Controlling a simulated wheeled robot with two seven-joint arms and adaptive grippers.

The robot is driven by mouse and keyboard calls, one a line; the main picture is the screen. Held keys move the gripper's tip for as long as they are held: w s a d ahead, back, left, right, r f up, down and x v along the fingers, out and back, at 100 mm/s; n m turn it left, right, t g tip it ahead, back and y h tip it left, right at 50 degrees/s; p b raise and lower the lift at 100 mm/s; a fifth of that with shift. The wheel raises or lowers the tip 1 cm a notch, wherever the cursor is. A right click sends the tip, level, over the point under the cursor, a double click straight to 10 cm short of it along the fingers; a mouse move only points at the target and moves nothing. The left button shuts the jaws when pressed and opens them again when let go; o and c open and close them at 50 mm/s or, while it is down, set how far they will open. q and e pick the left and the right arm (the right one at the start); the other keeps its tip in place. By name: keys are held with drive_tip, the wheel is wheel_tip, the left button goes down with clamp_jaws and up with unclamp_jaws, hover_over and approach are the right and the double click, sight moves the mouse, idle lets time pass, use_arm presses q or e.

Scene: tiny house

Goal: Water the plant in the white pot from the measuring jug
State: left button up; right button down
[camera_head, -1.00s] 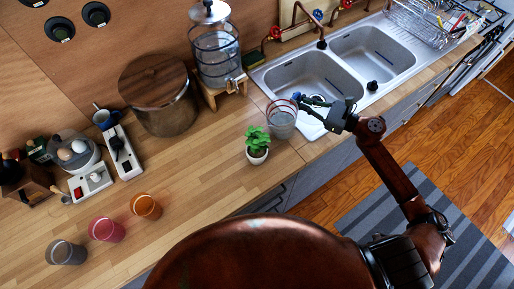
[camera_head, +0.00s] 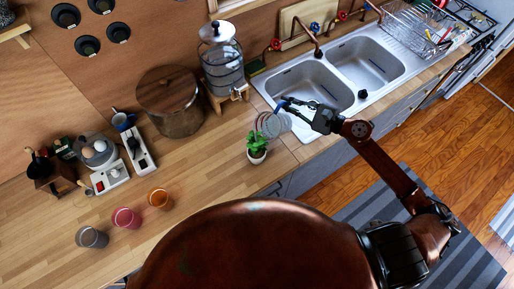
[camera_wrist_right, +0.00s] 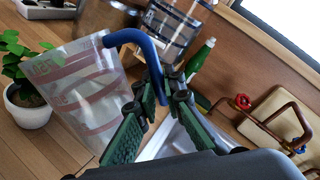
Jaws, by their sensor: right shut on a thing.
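The clear measuring jug (camera_head: 275,125) with red markings is held above the counter beside the sink, tilted with its mouth toward the plant. In the right wrist view the jug (camera_wrist_right: 82,95) looks empty or filled with clear liquid; I cannot tell which. My right gripper (camera_head: 292,106) is shut on its blue handle (camera_wrist_right: 140,42). The green plant (camera_head: 257,140) stands upright in its white pot (camera_head: 257,157), just left of and below the jug in the head view. My left gripper is not in view.
The double sink (camera_head: 315,90) lies behind and right of the jug. A glass dispenser (camera_head: 222,68) and a wooden-lidded pot (camera_head: 170,100) stand at the back. Grey, pink and orange cups (camera_head: 126,218) stand at the left front. The counter left of the plant is clear.

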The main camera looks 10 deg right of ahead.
drive_tip(key=shift+s+a+r+n+p, duration=0.15)
drive_tip(key=shift+a+r+n+p, duration=0.15)
drive_tip(key=shift+r+p, duration=0.45)
drive_tip(key=shift+s+a+r+n+p, duration=0.2)
drive_tip(key=shift+r+n+p, duration=0.25)
drive_tip(key=shift+p, duration=0.4)
drive_tip(key=shift+r+h, duration=0.15)
drive_tip(key=shift+h, duration=0.15)
